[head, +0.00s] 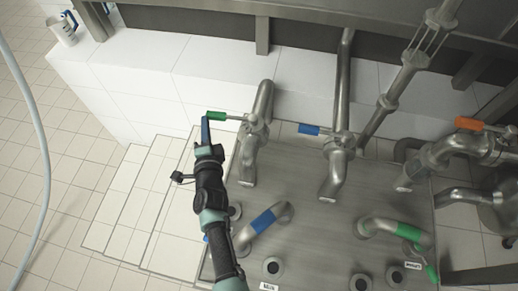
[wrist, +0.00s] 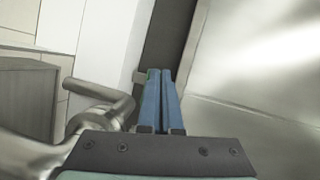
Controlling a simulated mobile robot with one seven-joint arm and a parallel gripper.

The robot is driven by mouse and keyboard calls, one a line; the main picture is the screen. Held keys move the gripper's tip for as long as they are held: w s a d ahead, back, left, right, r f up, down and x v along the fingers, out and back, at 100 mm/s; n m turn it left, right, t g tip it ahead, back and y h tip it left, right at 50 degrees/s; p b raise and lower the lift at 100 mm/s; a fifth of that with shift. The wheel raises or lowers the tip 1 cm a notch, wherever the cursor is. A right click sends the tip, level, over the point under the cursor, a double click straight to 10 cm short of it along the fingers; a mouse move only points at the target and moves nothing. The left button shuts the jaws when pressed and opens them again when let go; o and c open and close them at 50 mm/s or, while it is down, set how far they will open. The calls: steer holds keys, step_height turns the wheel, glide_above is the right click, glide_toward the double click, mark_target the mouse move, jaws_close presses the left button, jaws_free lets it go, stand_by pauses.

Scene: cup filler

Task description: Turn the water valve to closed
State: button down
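Three valve handles show in the head view: a green-gripped lever (head: 217,116) on the left pipe, a blue-gripped lever (head: 309,129) on the middle pipe and an orange-gripped lever (head: 469,124) on the right. I see no label naming water; the blue and green levers both point left. My gripper (head: 205,122) has its blue fingers at the free end of the green lever; whether they touch it is unclear. In the wrist view the fingers (wrist: 160,75) lie close together, with no clear object between them.
Metal spouts and pipes, with a blue-banded pipe (head: 263,221) and a green-banded pipe (head: 408,232), crowd the steel plate (head: 325,235). A white tiled ledge (head: 150,70) runs behind. A jug (head: 63,30) stands at the far left. A hose (head: 40,150) hangs at the left.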

steer(key=shift+w+r+b, duration=0.1)
steer(key=shift+w+b, duration=0.25)
steer(key=shift+w, duration=0.25)
steer(key=shift+w+a+r, duration=0.1)
steer(key=shift+r, duration=0.1)
stand_by(0.4)
